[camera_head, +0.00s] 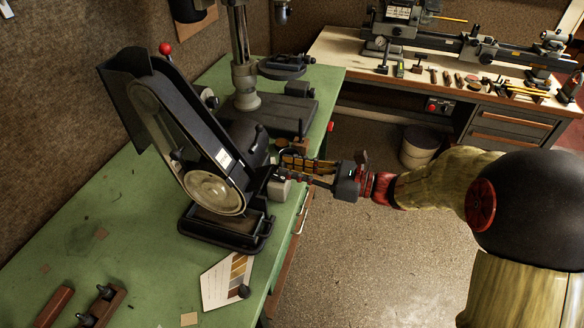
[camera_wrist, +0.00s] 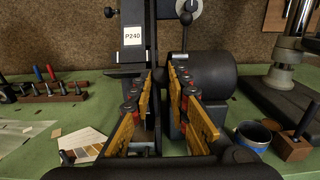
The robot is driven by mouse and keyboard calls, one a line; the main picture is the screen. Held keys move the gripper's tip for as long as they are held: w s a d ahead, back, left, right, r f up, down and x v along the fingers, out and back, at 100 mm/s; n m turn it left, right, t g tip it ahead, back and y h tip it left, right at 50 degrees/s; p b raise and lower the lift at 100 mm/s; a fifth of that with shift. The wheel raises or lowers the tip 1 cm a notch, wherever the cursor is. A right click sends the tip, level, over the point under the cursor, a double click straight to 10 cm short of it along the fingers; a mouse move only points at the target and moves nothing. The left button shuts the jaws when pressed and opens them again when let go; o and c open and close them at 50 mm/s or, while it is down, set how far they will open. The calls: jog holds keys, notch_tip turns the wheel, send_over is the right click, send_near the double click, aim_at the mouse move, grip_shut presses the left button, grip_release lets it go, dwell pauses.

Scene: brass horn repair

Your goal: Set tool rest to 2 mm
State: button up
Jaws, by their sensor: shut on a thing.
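The belt grinder (camera_head: 170,130) stands on the green bench, its belt side slanting up to the left. In the wrist view its P240 label (camera_wrist: 132,38) faces me. A dark tool rest (camera_wrist: 128,72) sits below the label. My gripper (camera_head: 284,160) reaches in from the right at the grinder's front. In the wrist view its yellow-orange fingers (camera_wrist: 162,76) point forward to the rest's right end, shut on what looks like the tool rest. The exact contact is hard to see. The gap between rest and belt cannot be read.
A drill press (camera_head: 245,80) stands behind the grinder. A colour-strip card (camera_head: 228,280) lies in front. A blue-rimmed tin (camera_wrist: 253,134) and a wooden block (camera_wrist: 291,146) sit at right in the wrist view. A tool rack (camera_wrist: 50,90) is at left.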

grip_shut()
jog(key=shift+w+a+f+p, duration=0.25)
jog(key=shift+a+f+p, duration=0.2)
jog(key=shift+a, duration=0.2)
jog(key=o, duration=0.8)
grip_release()
jog(key=shift+w+a+f, duration=0.1)
jog(key=shift+a, duration=0.05)
jog(key=v, duration=1.2)
